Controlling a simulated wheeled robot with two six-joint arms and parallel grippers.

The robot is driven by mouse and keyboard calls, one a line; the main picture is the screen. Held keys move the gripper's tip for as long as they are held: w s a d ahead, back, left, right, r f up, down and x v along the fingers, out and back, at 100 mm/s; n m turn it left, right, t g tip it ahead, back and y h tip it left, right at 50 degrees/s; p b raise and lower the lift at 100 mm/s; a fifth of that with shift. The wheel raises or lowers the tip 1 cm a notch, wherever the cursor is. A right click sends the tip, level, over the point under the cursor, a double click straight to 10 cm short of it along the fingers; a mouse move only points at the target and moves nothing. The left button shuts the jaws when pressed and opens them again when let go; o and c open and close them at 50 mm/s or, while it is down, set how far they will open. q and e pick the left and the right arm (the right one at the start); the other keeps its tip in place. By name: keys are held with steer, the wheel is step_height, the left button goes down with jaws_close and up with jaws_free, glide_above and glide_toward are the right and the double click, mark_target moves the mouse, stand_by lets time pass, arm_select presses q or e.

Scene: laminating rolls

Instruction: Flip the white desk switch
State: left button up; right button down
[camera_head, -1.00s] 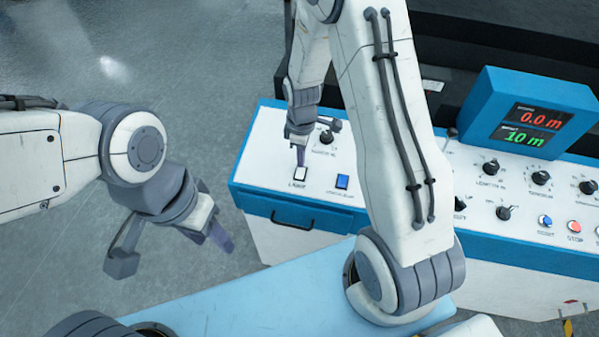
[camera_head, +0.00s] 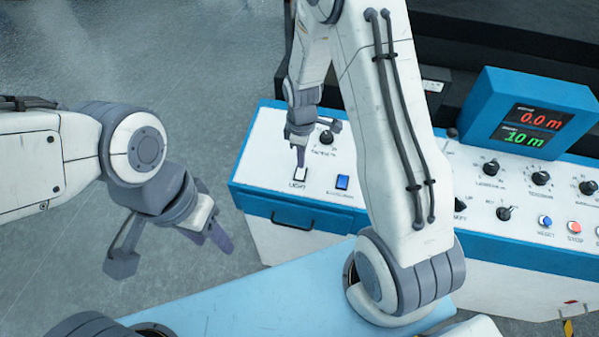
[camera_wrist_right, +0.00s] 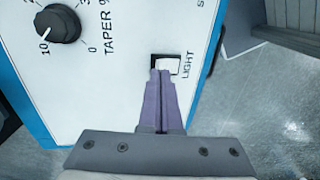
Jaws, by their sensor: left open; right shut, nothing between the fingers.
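The white desk switch (camera_head: 300,175), labelled LIGHT, sits near the front left corner of the white panel. In the right wrist view the switch (camera_wrist_right: 168,66) shows a bright white face beside a darker part. My right gripper (camera_head: 300,162) is shut and empty and points down at the switch. In the right wrist view its purple fingertips (camera_wrist_right: 161,74) overlap the switch's near edge and seem to touch it; the contact itself is hidden. My left gripper (camera_head: 170,248) is open and empty, over the floor to the left of the desk.
A blue display box (camera_head: 530,112) reads 0.0 m and 10 m. My right arm covers the panel's middle.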

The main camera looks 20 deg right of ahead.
mark_target(300, 170)
steer(key=shift+f+b, duration=0.7)
steer(key=shift+f, duration=0.3)
stand_by(0.9)
step_height(300, 170, up, 7)
steer(key=p, duration=0.5)
steer(key=shift+p, duration=0.4)
stand_by(0.4)
steer(key=s+a+r+m+b, duration=0.2)
steer(key=s+a+r+b, duration=0.35)
steer(key=s+a, duration=0.35)
steer(key=s+a+r+m+b, duration=0.1)
steer(key=s+a+r, duration=0.1)
steer(key=s, duration=0.5)
steer(key=s+a+r+m+y+b, duration=0.1)
steer(key=s+a+r+b, duration=0.1)
steer(key=s, duration=0.5)
steer(key=shift+s+a, duration=0.35)
steer(key=shift+a, duration=0.25)
